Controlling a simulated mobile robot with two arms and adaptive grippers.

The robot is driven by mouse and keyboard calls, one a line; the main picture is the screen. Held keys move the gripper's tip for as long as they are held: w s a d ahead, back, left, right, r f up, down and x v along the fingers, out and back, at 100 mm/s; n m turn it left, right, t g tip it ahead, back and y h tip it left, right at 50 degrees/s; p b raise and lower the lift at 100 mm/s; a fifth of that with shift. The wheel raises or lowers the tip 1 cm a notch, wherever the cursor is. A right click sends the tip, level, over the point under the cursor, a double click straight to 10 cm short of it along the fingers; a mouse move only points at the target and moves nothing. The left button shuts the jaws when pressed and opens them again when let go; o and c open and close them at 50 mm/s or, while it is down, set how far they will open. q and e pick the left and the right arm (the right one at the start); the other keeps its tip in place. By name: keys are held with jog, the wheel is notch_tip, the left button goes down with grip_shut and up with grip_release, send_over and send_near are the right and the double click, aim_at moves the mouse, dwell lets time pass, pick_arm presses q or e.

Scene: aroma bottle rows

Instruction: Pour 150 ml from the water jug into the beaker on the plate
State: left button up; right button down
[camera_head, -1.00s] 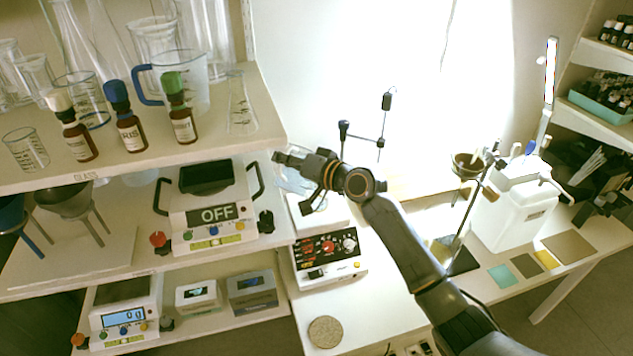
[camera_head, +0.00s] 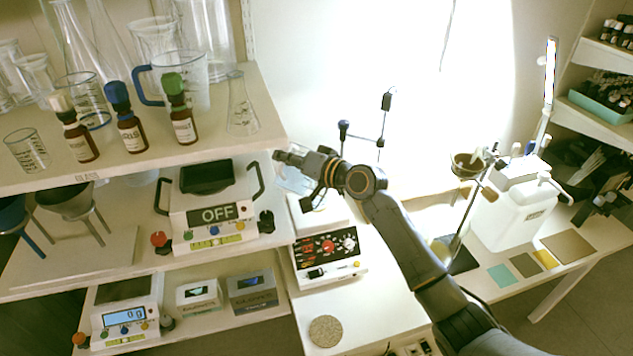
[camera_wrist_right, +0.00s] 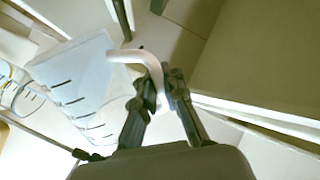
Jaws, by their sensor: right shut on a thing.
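My right gripper (camera_head: 287,158) is at the right end of the glassware shelf, above the stirrer hot plate. In the right wrist view its fingers (camera_wrist_right: 168,90) are shut on the white handle of a translucent jug (camera_wrist_right: 75,82) with dark level marks. The jug looks tilted there. In the head view only a pale part of the jug (camera_head: 296,182) shows below the gripper. A clear marked beaker (camera_wrist_right: 18,92) shows at the left edge of the wrist view, beside the jug. What it stands on is unclear. The left gripper is not in view.
The hot plate stirrer (camera_head: 328,256) stands on the bench with a pale top. A balance reading OFF (camera_head: 213,214) is close left, another balance (camera_head: 125,315) below. Brown bottles (camera_head: 180,112) and glassware crowd the upper shelf. A white canister (camera_head: 512,210) stands right.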

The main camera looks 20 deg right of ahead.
jog(key=shift+w+d+r+m+p, duration=0.2)
jog(key=shift+r+m+p, duration=0.2)
jog(key=shift+r+p, duration=0.15)
dwell(1.7)
jog(key=shift+w+d+m, duration=0.4)
jog(key=shift+m, duration=0.2)
dwell(4.2)
jog(key=shift+s+a+f+n+b, duration=0.5)
jog(key=shift+f+n+b, duration=0.2)
jog(key=shift+b, duration=0.2)
jog(key=shift+s+a+n+b, duration=0.25)
jog(key=shift+n+b, duration=0.05)
jog(key=shift+n, duration=0.2)
